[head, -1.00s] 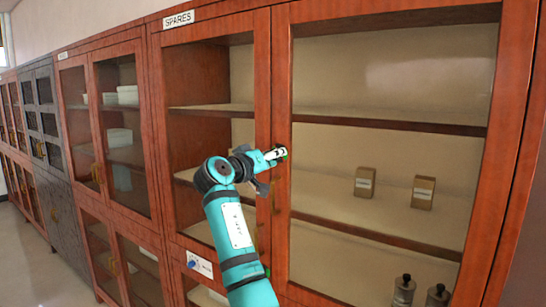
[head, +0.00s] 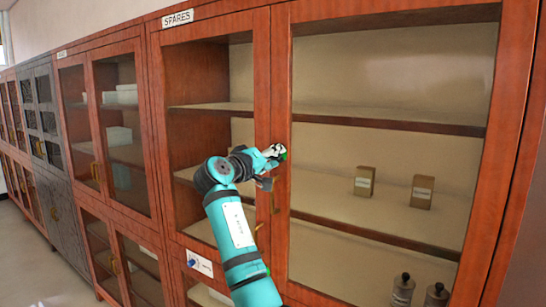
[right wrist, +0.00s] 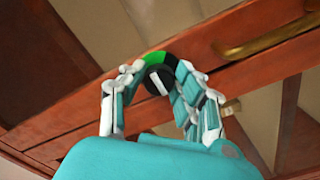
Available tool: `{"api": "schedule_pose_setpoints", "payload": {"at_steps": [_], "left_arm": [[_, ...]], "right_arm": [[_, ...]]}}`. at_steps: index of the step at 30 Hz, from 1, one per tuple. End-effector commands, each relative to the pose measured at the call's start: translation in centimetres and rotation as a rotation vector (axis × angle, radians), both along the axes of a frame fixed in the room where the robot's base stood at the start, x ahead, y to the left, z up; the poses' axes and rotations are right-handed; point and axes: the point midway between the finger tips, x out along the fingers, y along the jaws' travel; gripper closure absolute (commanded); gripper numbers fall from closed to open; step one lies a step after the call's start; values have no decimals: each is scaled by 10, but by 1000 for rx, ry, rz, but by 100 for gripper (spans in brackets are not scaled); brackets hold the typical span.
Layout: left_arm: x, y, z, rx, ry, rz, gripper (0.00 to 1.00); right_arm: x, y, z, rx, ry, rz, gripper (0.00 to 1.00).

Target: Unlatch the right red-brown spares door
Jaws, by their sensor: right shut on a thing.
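The right red-brown spares door (head: 281,90) is a glazed door in a wooden frame, under the SPARES sign (head: 178,18). It looks closed, level with the left door (head: 262,80). My right gripper (head: 277,153) is at the inner edge of the right door, above its brass handle (head: 274,196). In the right wrist view, its fingers are shut around a round latch knob (right wrist: 156,62), with black, white and green showing on it. The brass handle (right wrist: 265,42) is to the right there and apart from the fingers. My left gripper is out of view.
Small boxes (head: 422,191) and dark bottles (head: 403,289) stand on shelves behind the right door's glass. More cabinets (head: 110,100) run along the wall to the left. Open floor (head: 25,260) shows at the lower left.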

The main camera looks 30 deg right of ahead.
Motion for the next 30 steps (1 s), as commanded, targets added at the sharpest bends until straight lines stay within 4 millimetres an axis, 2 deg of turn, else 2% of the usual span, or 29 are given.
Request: {"api": "schedule_pose_setpoints", "payload": {"at_steps": [1,2,6,7,17,20,30], "left_arm": [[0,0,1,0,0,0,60],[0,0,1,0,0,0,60],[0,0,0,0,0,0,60],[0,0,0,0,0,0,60],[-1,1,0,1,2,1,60],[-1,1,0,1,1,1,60],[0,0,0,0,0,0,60]], "right_arm": [[-1,0,7,-10,-11,2,100],[-1,0,7,-10,-11,2,66],[0,0,5,-7,-8,2,48],[0,0,5,-6,-7,2,46],[-1,4,2,-3,-5,2,46],[-5,16,2,-3,-5,5,46],[-32,81,2,-3,-6,5,46]]}}
